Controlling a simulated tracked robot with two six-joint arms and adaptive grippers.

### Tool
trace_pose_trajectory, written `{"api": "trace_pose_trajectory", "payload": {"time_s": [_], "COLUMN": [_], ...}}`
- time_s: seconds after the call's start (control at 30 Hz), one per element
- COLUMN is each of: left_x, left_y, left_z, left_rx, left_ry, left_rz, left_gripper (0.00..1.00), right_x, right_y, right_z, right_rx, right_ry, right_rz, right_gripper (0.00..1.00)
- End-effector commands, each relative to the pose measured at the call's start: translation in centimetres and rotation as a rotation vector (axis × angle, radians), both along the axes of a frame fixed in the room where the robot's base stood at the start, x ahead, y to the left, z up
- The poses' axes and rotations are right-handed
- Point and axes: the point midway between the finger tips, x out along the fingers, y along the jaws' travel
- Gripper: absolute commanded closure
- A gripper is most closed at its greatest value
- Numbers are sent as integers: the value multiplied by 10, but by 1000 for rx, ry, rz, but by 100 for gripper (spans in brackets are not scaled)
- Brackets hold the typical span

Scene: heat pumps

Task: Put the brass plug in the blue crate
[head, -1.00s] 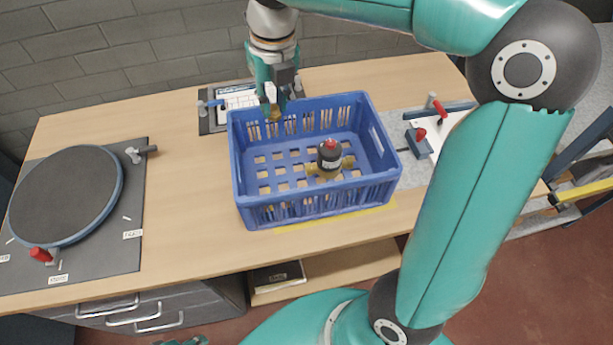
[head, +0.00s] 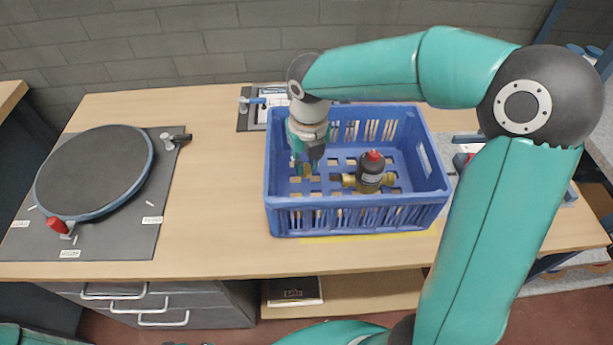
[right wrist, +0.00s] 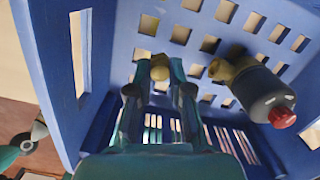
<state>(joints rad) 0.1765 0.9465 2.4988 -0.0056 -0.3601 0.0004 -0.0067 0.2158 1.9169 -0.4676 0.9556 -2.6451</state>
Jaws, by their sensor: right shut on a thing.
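The brass plug (head: 305,171) is between the fingertips of my right gripper (head: 305,165), which is shut on it. Gripper and plug are inside the left part of the blue crate (head: 350,220), below its rim. In the right wrist view the plug (right wrist: 160,70) shows at the fingertips (right wrist: 158,68), over the slotted crate floor. I cannot tell whether the plug touches the floor. My left gripper is not clearly in view.
A black, red-capped valve with brass ends (head: 371,172) stands in the crate, right of my gripper. A round turntable (head: 95,170) on a dark mat is at left. Bare wood lies between turntable and crate.

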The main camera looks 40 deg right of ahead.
Motion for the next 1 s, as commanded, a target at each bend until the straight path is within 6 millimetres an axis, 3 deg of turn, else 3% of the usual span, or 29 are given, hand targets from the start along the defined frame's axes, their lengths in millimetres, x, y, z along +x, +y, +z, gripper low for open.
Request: {"api": "trace_pose_trajectory", "payload": {"time_s": [0.43, 0.83, 0.87, 1.0], "left_x": [0, 0, 0, 0], "left_y": [0, 0, 0, 0], "left_z": [-6, -8, -7, -7], "left_rx": [0, 0, 0, 0], "left_ry": [0, 0, 0, 0], "left_rz": [0, 0, 0, 0], "left_gripper": [60, 60, 60, 60], "right_x": [0, 0, 0, 0], "right_y": [0, 0, 0, -1], "right_z": [-47, -52, -51, -51], "right_rx": [0, 0, 0, 0], "right_ry": [1, 0, -1, 0], "right_rz": [-2, -2, -2, -2], "right_gripper": [100, 100, 75, 55]}}
